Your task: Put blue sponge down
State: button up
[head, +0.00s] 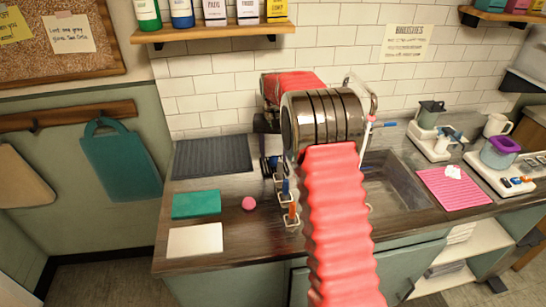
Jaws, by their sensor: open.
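I cannot make out a blue sponge for certain. A flat teal block or folded cloth (196,204) lies on the left part of the counter, above a white sheet (195,240). My arm, in a ribbed red sleeve, rises through the middle of the view and bends back at a large metal joint. My gripper (264,122) shows only as a small dark part at the far left of that joint, above the counter. It is open, and its fingertips are mostly hidden.
A pink ball (249,203) lies beside small holders with blue and orange handles (290,212). A dark ribbed mat (212,157) lies behind. The sink (395,185) and a pink mat (455,190) are to the right. A shelf (215,32) with bottles hangs above.

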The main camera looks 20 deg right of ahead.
aim_at(274, 159)
notch_tip(274, 159, up, 11)
dwell(0.4)
jog(key=shift+s, duration=0.1)
dwell(0.4)
jog(key=s+a+r+n+t, duration=0.1)
jog(key=s+a+r, duration=0.45)
jog(key=s, duration=0.35)
jog(key=s+a+r+n+t, duration=0.2)
jog(key=s+a+r, duration=0.3)
jog(key=s, duration=0.4)
jog(key=s+a+f+n+t, duration=0.1)
jog(key=s+f, duration=0.2)
jog(key=s, duration=0.7)
jog(key=s+a+f+n+t, duration=0.1)
jog(key=s+a+f, duration=0.1)
jog(key=s, duration=0.8)
jog(key=shift+s+a+f+t, duration=0.15)
jog(key=shift+a+f+t, duration=0.15)
jog(key=shift+f, duration=0.1)
